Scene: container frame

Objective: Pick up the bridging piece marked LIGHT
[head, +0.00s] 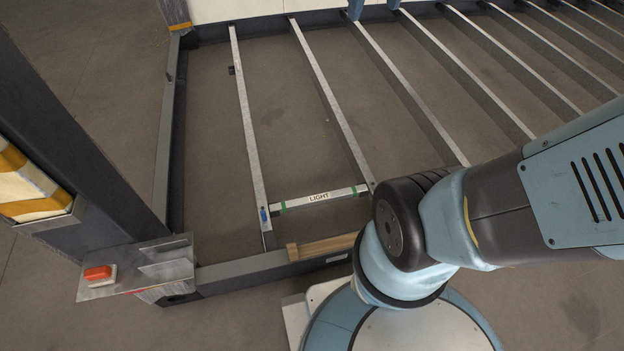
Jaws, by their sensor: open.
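The bridging piece marked LIGHT (318,198) is a short pale metal bar with black letters and green marks near its ends. It lies crosswise between two long rails of the frame, near the frame's front edge. Two light blue tips at the top edge of the head view look like the fingers of my gripper (374,8). They are apart, with nothing seen between them, and far up the picture from the LIGHT piece. The rest of my gripper is out of the picture.
Long parallel rails (320,85) cross the dark frame, with open gaps showing the floor. A wooden piece (320,247) lies at the front beam. A bracket with a red button (98,273) and a dark post (75,125) stand at left. My arm covers the lower right.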

